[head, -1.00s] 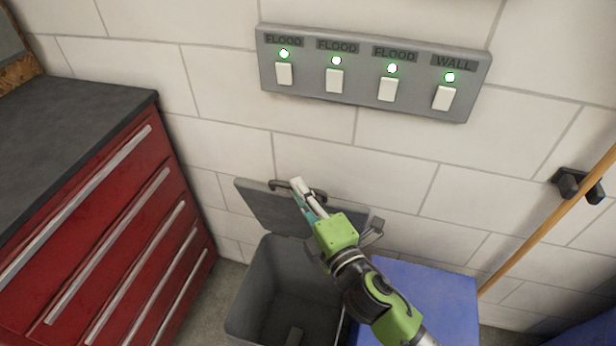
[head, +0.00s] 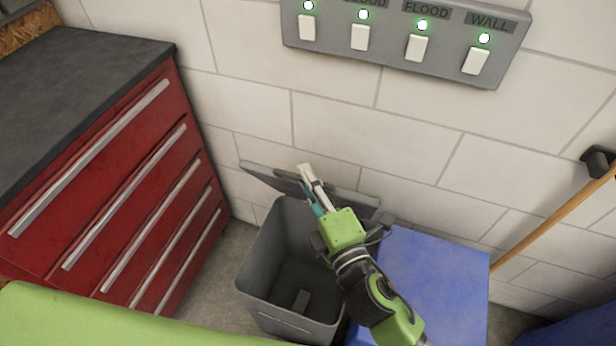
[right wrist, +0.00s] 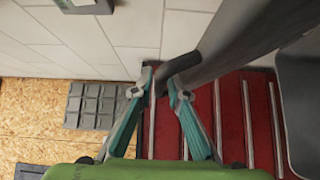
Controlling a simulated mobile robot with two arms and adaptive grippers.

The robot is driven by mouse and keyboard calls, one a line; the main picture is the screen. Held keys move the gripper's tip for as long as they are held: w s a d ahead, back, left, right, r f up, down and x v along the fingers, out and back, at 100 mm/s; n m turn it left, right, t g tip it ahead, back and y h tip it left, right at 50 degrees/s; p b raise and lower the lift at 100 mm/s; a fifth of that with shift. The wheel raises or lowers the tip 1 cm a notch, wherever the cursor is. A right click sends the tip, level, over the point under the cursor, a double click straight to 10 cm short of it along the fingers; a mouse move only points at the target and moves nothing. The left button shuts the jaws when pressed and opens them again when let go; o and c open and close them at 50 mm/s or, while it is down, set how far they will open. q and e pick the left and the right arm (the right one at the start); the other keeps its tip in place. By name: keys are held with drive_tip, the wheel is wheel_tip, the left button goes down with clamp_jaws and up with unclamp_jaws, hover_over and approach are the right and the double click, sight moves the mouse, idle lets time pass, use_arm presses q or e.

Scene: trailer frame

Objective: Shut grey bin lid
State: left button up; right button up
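The grey bin (head: 262,262) stands on the floor against the wall, and its inside shows. Its grey lid (head: 268,178) stands up at the back, raised and tilted, seen nearly edge-on. My right gripper (head: 306,176) is at the lid's free edge, where the dark handle is. In the right wrist view the fingertips (right wrist: 161,78) are close together around a dark piece beside the lid (right wrist: 240,38); this looks like the handle (right wrist: 185,64). The fingers partly hide that contact. My left gripper is not in view.
A red drawer cabinet (head: 130,180) stands left of the bin. A blue bin (head: 430,285) stands close on its right. The block wall (head: 420,150) with a switch panel (head: 388,52) is behind. A wooden pole (head: 550,222) leans at the right.

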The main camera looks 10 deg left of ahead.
drive_tip(key=v, duration=1.1)
drive_tip(key=shift+s+d, duration=0.25)
drive_tip(key=shift+s, duration=0.15)
idle(0.5)
